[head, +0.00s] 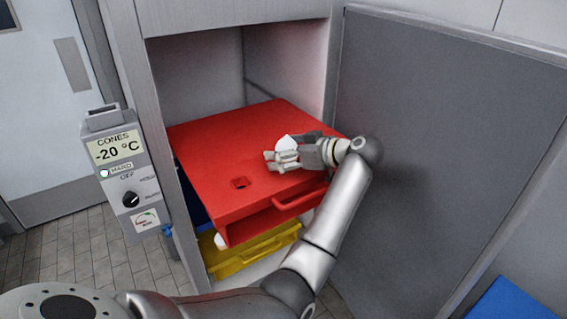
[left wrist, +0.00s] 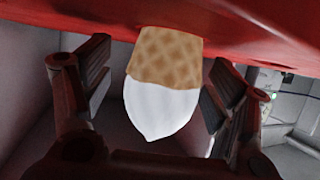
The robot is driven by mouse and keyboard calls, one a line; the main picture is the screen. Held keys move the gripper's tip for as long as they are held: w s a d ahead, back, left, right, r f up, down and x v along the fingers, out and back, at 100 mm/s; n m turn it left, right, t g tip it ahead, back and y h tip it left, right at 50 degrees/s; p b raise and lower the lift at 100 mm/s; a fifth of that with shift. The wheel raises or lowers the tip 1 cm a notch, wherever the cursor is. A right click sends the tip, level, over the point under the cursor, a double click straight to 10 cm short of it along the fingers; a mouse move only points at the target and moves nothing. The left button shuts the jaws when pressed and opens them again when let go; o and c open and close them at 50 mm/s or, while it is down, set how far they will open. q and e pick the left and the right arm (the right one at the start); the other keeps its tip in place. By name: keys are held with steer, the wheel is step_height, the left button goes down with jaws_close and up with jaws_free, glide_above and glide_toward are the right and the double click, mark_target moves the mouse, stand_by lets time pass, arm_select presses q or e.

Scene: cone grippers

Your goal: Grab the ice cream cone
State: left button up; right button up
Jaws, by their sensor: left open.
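The ice cream cone has a white pointed top (head: 286,142) and stands in the red drawer-like holder (head: 215,185). In the left wrist view, which looks upside down, its waffle part (left wrist: 168,58) meets the red surface and its white top (left wrist: 160,108) points down the picture. My left gripper (head: 283,156) is low over the red top, its fingers open on either side of the cone. In the left wrist view my left gripper (left wrist: 155,95) shows gaps between both fingers and the cone. The cone's lower end is hidden. My right gripper is not in view.
A yellow drawer (head: 250,255) sits below. The grey cabinet (head: 195,75) surrounds them, with its open door (head: 450,130) at right and a control box (head: 125,175) at left.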

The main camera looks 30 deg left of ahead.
arm_select(q)
steer(key=shift+s+d+r, duration=0.15)
steer(key=shift+d+r, duration=0.05)
steer(key=shift+d, duration=0.1)
steer(key=shift+c, duration=0.5)
steer(key=shift+s+d+r, duration=0.1)
steer(key=shift+d, duration=0.1)
steer(key=shift+c, duration=1.2)
steer(key=shift+a, duration=0.15)
steer(key=c, duration=0.5)
steer(key=shift+c, duration=0.2)
